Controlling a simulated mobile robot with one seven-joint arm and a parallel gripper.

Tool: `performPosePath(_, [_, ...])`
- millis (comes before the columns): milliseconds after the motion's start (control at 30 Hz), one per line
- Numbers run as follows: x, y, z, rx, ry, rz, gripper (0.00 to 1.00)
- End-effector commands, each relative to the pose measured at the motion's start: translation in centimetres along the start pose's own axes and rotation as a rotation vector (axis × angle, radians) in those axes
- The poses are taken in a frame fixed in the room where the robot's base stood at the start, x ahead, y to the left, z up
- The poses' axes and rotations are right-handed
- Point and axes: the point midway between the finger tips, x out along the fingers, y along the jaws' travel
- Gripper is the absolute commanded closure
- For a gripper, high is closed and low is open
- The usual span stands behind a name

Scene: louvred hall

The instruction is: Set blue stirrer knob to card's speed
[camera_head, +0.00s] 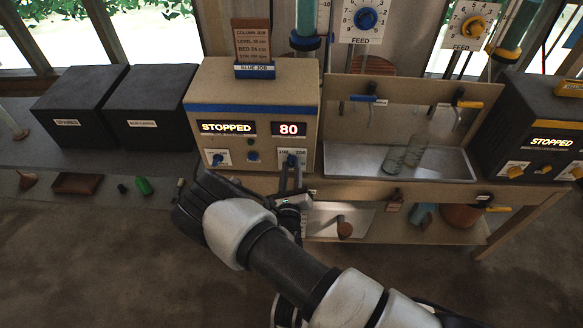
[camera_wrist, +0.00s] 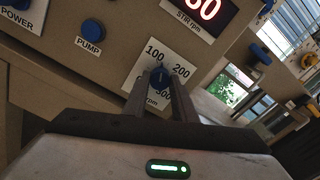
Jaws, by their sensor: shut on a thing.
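The blue stirrer knob (camera_wrist: 160,75) sits on a white dial plate (camera_wrist: 143,67) marked 100, 200 and 300. My gripper (camera_head: 291,172) is shut on this knob, with one finger at each side; in the wrist view the fingers (camera_wrist: 160,90) partly hide the dial's lower numbers. The beige console (camera_head: 215,88) has a blue stripe. Its STIR rpm display (camera_head: 288,129) reads 80, and the display beside it (camera_head: 227,128) reads STOPPED. The brown job card (camera_head: 251,37) stands on top in a blue holder; its last line is a STIR rpm value too small to read surely.
A blue PUMP knob (camera_wrist: 91,30) and a blue POWER knob (camera_head: 217,159) are left of the stirrer dial. A dark console with yellow knobs (camera_head: 540,130) stands far right. Black boxes (camera_head: 80,105) are at left.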

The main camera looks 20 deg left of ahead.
Motion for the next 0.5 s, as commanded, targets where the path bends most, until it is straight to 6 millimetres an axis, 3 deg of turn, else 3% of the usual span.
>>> performPosePath(500, [-0.01,-0.01,0.02,0.49,0.001,-0.001,0.98])
